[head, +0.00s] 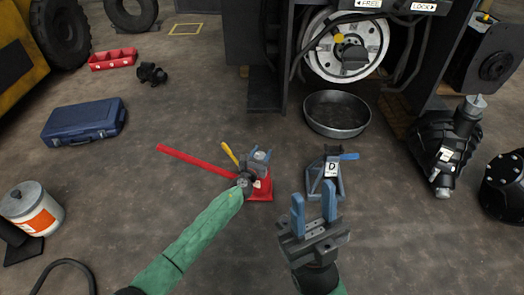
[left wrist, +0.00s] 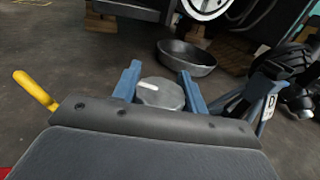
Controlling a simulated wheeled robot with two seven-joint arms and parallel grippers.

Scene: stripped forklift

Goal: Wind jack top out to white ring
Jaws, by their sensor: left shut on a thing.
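The red jack (head: 263,190) stands on the floor, mostly hidden under my left gripper. Its round grey jack top (left wrist: 163,94), with a white mark on its upper face, sits between the two blue fingers of my left gripper (left wrist: 160,90). In the head view the left gripper (head: 260,156) is at the top of the jack, shut on the jack top. I cannot make out a white ring on the screw. My right gripper (head: 313,212) is open and empty, fingers up, in front of the jack stand.
A long red handle (head: 195,160) and a yellow lever (head: 230,153) extend left of the jack. A blue jack stand (head: 330,185) labelled D stands to its right. A blue toolbox (head: 84,121) sits left on open floor.

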